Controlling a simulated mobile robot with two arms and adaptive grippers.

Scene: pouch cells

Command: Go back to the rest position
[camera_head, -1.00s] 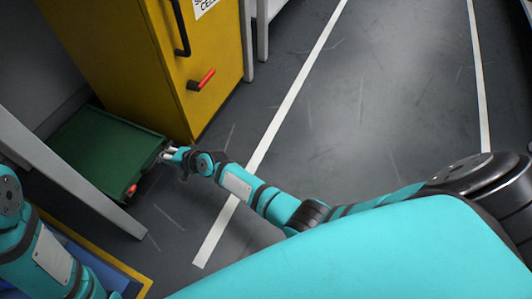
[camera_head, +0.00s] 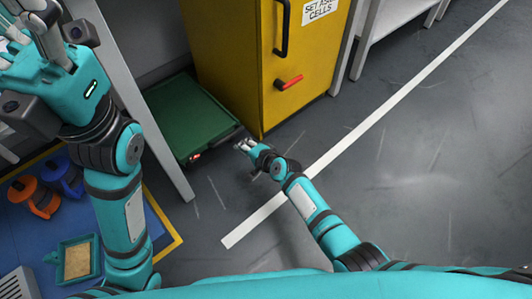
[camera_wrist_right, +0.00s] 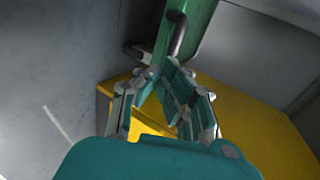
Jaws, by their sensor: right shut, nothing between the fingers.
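My right gripper (camera_head: 242,147) is low near the floor, in front of the green box (camera_head: 180,115) by the yellow cabinet. It is shut and empty, with its fingers close to the box's near right corner; I cannot tell whether they touch it. In the right wrist view the shut fingers (camera_wrist_right: 160,75) meet in front of a green part with a grey handle. My left gripper (camera_head: 35,45) is raised at the upper left, near the camera. Its fingertips are partly cut off by the picture edge, so its opening is unclear.
The yellow cabinet (camera_head: 230,60) with a black handle and red lever (camera_head: 289,82) stands behind. A grey table leg (camera_head: 165,150) stands between my arms. Floor at right is clear.

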